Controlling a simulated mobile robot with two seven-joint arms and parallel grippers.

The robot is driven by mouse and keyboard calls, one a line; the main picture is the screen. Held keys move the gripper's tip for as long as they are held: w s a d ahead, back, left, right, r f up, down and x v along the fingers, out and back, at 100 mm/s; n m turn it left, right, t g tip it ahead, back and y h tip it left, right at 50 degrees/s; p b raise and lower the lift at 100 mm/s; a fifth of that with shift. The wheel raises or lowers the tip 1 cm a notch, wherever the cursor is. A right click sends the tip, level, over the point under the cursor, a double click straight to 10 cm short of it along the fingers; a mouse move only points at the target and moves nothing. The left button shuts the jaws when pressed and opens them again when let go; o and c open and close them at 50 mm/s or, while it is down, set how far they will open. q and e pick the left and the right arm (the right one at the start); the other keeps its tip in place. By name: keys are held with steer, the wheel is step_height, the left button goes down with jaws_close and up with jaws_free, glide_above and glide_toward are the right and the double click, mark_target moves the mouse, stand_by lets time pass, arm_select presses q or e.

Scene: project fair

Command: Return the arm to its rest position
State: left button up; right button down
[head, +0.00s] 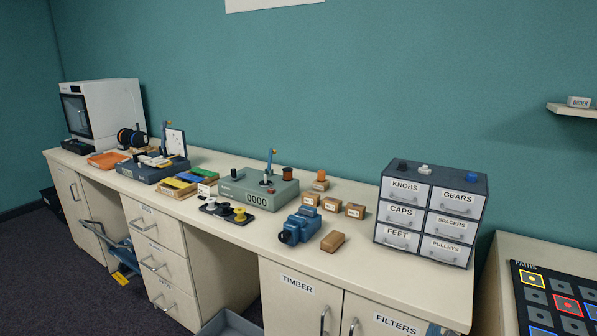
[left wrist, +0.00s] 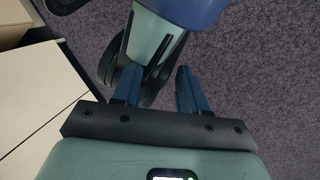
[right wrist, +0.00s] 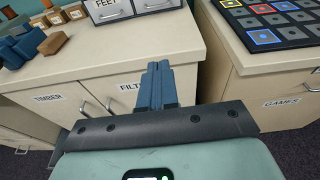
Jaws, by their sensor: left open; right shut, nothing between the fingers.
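My right gripper (right wrist: 158,68) is shut and empty in the right wrist view, its two blue fingers together in front of the cabinet door labelled FILTERS. Only its fingertips show in the head view (head: 436,330), at the bottom edge below the workbench's right end. My left gripper (left wrist: 157,88) is open and empty in the left wrist view, above the dark carpet. Parts of my own body show just beyond its fingers. It does not show in the head view.
The workbench (head: 345,262) holds a labelled drawer unit (head: 430,213), a blue vise (head: 300,226), a wooden block (head: 332,241), a grey counter box (head: 257,190) and several small items. A second table (head: 500,290) with a coloured board stands at the right. A blue-framed cart (head: 122,258) stands at the left.

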steer(key=s+a+f+n+g+y+p, duration=0.2)
steer(key=s+f+n+p, duration=0.1)
steer(key=f+n, duration=0.5)
steer(key=s+a+f+n+g+y+p, duration=0.2)
steer(key=s+a+f+n+y+p, duration=0.1)
steer(key=f+n, duration=0.5)
steer(key=s+a+f+n+g+y+p, duration=0.25)
steer(key=f+n, duration=0.35)
steer(key=f, duration=0.4)
arm_select(q)
step_height(320, 180, up, 14)
steer(key=s+g+p, duration=0.1)
steer(key=p, duration=0.5)
steer(key=shift+s+d, duration=0.15)
steer(key=shift+d, duration=0.15)
arm_select(e)
steer(key=s+a+f+n+g+y, duration=0.1)
steer(key=s+a+f+n+g, duration=0.1)
steer(key=s+n, duration=0.3)
steer(key=s+a+f+n+g+y, duration=0.1)
steer(key=s+n, duration=0.4)
steer(key=s, duration=0.6)
steer(key=s+a+f+n+g+y, duration=0.1)
steer(key=s+a+f+n+g, duration=0.3)
steer(key=s, duration=0.4)
steer(key=shift+f+n+g+y, duration=0.35)
steer(key=shift+f+n+g, duration=0.15)
steer(key=shift+n, duration=0.5)
steer(key=shift+w, duration=0.1)
